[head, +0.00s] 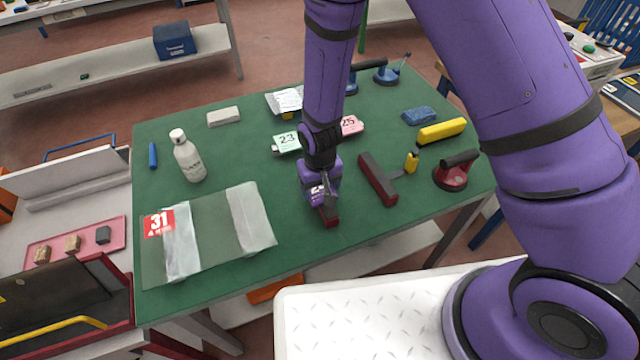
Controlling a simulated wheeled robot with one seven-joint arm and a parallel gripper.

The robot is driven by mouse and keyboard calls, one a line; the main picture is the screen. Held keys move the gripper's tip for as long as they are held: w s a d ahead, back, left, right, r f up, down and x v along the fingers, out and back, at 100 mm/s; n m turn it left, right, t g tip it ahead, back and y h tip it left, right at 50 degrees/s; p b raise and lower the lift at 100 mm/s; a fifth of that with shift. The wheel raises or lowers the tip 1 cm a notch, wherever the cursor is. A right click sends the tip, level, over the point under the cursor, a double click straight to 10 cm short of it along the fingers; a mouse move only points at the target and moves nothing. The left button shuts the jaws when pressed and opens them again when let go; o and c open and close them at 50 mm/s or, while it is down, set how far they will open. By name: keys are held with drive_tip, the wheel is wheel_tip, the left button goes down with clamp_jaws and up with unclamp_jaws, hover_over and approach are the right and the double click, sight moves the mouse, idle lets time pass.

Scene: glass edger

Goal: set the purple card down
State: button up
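My gripper (325,201) points down over the front middle of the green table. Its fingers are small and partly hidden, so I cannot tell whether they are open or shut. A pale purple-white patch with dark marks shows at the gripper; I cannot tell whether it is the purple card or part of the gripper. No separate purple card shows on the table. A dark red block (329,217) is just below the fingertips; I cannot tell whether they touch it. A mint card marked 23 (287,143) and a pink card marked 25 (351,125) lie behind the gripper.
On the green table (240,155), a glass pane (208,236) with a red 31 label lies left of my gripper. A white bottle (188,157) stands behind it. A dark red bar (377,179), a yellow bar (441,131) and a suction lifter (456,173) are right.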

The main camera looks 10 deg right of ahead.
drive_tip(key=o, duration=0.5)
drive_tip(key=shift+c, duration=0.2)
wheel_tip(320, 180, up, 13)
wheel_tip(320, 180, up, 12)
drive_tip(key=t, duration=0.1)
hover_over(321, 190)
drive_tip(key=d, duration=0.7)
drive_tip(key=s+d+r+m+t+y, duration=0.1)
drive_tip(key=s+d+r+m, duration=0.15)
drive_tip(key=d+r, duration=0.6)
drive_tip(key=s+d+r+t, duration=0.1)
drive_tip(key=s+d+r, duration=0.3)
drive_tip(key=s, duration=0.4)
drive_tip(key=s+d+r+t+h, duration=0.1)
drive_tip(key=s+d+r+t, duration=0.1)
drive_tip(key=s+d+r, duration=0.2)
drive_tip(key=s+r, duration=0.3)
drive_tip(key=s, duration=0.1)
drive_tip(key=shift+d+r+m, duration=0.3)
drive_tip(key=shift+d+m, duration=0.05)
drive_tip(key=shift+d, duration=0.05)
